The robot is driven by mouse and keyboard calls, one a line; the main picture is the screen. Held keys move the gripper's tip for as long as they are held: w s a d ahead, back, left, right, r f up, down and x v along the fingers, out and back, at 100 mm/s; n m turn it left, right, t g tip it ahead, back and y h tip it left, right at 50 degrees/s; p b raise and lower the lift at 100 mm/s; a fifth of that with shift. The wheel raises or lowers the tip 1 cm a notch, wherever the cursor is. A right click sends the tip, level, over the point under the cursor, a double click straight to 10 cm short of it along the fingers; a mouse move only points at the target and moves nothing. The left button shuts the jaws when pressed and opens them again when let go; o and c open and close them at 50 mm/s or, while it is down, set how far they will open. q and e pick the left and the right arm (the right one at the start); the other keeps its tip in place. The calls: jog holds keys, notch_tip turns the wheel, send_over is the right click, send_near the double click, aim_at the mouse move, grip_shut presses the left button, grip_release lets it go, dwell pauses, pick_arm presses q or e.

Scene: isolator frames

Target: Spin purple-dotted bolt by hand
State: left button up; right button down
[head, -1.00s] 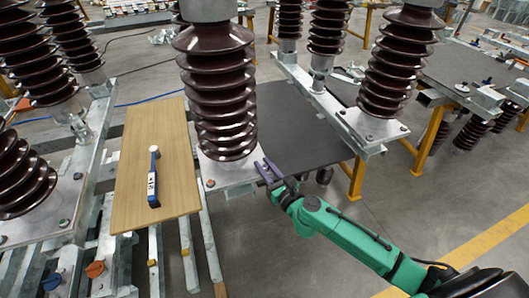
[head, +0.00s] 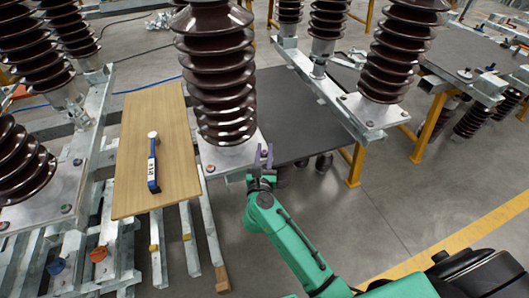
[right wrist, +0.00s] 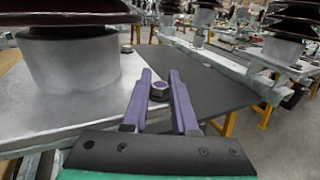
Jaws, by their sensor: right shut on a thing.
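The bolt (right wrist: 159,89) has a hex head with a purplish top, seen in the right wrist view. It sits at the edge of the metal base plate (right wrist: 85,112) under a brown ribbed insulator (head: 222,85). My right gripper (right wrist: 160,82) has its two purple fingers on either side of the bolt head, shut on it. In the head view my right gripper (head: 263,152) is at the right corner of that plate, and the bolt is too small to make out there. My left gripper is not in view.
A wooden board (head: 135,190) left of the plate carries a blue-and-white tool (head: 153,165). A dark grey tabletop (head: 300,125) lies behind the gripper. More insulators stand around, one at right (head: 395,65). Another bolt (right wrist: 127,48) is farther along the plate. Floor at right is open.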

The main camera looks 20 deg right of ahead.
jog(key=shift+r, duration=0.1)
jog(key=c, duration=0.7)
grip_release()
jog(key=shift+s+a, duration=0.15)
jog(key=shift+s, duration=0.25)
jog(key=b+v, duration=0.3)
jog(key=v, duration=1)
jog(key=shift+s+a, duration=0.2)
jog(key=shift+s, duration=0.1)
jog(key=shift+d+b, duration=0.1)
jog(key=shift+b, duration=0.2)
